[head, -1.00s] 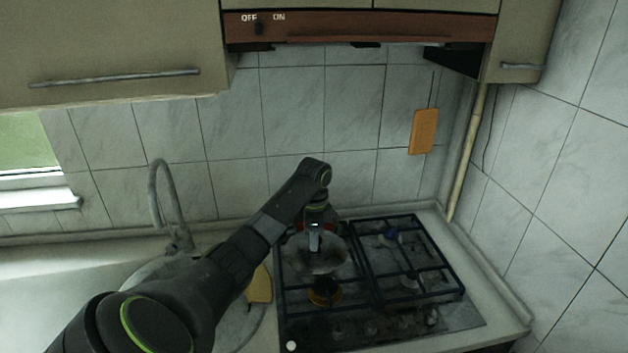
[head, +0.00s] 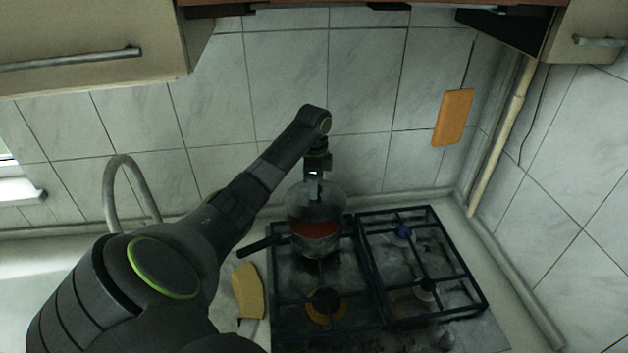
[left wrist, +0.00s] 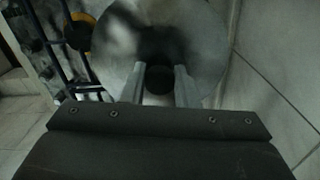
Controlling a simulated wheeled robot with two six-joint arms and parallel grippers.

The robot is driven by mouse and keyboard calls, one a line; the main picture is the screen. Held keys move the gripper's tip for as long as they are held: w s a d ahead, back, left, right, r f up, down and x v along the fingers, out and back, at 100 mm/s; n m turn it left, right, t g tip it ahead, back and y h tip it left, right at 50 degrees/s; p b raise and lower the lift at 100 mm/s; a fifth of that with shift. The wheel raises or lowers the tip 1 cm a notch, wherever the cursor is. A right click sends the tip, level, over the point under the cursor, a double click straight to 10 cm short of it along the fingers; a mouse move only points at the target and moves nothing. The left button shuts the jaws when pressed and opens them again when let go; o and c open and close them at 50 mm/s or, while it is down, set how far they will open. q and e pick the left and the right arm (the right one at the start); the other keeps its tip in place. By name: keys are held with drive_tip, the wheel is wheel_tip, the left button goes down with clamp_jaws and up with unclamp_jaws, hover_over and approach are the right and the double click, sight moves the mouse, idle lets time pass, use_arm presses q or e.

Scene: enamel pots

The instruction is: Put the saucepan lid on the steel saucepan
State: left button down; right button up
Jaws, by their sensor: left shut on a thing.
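The steel saucepan (head: 318,244) stands on the back left of the hob in the head view, with red contents showing and its dark handle (head: 258,245) pointing left. My left gripper (head: 313,190) is shut on the dark knob of the saucepan lid (head: 300,204). The lid is a round grey disc, held above the saucepan and toward its far side in the picture; the red contents show at its lower edge. The gap between them is hard to judge. In the left wrist view the lid (left wrist: 205,40) fills the top middle, with its knob between the fingers (left wrist: 159,82). My right gripper is not in view.
The black hob grates (head: 425,262) are bare in front and to the right. A yellow sponge-like item (head: 247,291) lies left of the hob. A tap (head: 112,190) stands at the left. The tiled wall (head: 370,160) is close behind.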

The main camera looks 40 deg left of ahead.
sight(313, 204)
use_arm(q)
drive_tip(key=shift+r+p, duration=0.15)
drive_tip(key=shift+p, duration=0.55)
wheel_tip(313, 204, down, 2)
drive_tip(key=shift+f+b, duration=0.2)
drive_tip(key=shift+b, duration=0.4)
wheel_tip(313, 204, down, 2)
drive_tip(key=shift+a+f+b, duration=0.1)
drive_tip(key=shift+b, duration=0.25)
drive_tip(key=shift+f, duration=0.55)
drive_tip(key=shift+f+b, duration=0.35)
drive_tip(key=shift+f, duration=0.3)
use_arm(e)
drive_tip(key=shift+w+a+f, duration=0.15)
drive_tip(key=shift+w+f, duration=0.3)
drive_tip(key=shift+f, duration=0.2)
use_arm(q)
drive_tip(key=shift+s, duration=0.1)
drive_tip(key=c, duration=1.1)
unclamp_jaws()
drive_tip(key=shift+o, duration=0.3)
